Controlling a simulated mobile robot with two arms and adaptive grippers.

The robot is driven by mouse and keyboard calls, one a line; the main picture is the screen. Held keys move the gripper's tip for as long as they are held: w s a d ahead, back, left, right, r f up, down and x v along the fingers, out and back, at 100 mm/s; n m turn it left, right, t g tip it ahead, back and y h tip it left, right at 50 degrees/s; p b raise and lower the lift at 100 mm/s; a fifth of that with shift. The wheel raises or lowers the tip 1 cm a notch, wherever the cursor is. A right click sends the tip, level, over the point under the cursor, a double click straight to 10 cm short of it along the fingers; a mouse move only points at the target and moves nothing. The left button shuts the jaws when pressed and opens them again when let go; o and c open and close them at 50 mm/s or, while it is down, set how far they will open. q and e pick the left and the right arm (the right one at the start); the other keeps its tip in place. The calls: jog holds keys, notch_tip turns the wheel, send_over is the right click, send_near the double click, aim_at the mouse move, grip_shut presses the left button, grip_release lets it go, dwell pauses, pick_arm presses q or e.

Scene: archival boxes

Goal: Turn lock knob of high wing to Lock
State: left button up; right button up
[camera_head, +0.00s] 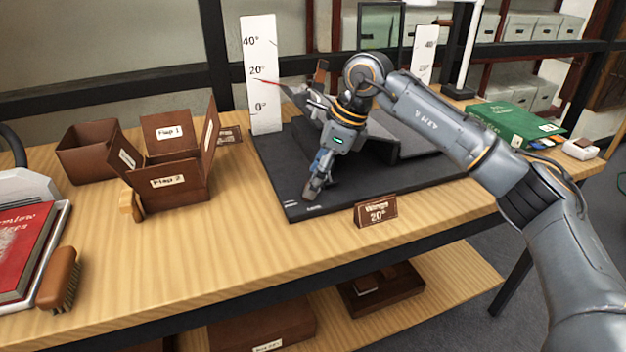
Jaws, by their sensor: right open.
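The book cradle stands on a dark base board (440,172) with grey wings (425,138). A white angle scale (262,112) marked 0°, 20° and 40° stands behind its left end. A red pointer (266,82) lies a little below the 20° mark. My right gripper (313,188) is open and points down over the front left part of the base board. Two small white labels, too small to read, lie at the board's front left edge. I cannot make out the lock knob; my gripper may cover it. My left gripper is not in view.
A brown sign (376,211) reading "Wings 20°" stands at the front of the table (235,250). An open brown flap box (180,190), a red book (25,245) and a brush (60,280) are on the left. A green box (512,122) is at the right.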

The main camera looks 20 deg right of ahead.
jog(key=s+d, duration=0.2)
jog(key=d, duration=0.1)
jog(key=s+d+r, duration=0.1)
jog(key=s+d, duration=0.1)
jog(key=d, duration=0.2)
jog(key=s+d, duration=0.2)
jog(key=d, duration=0.2)
jog(key=shift+d+r, duration=0.1)
jog(key=shift+r, duration=0.05)
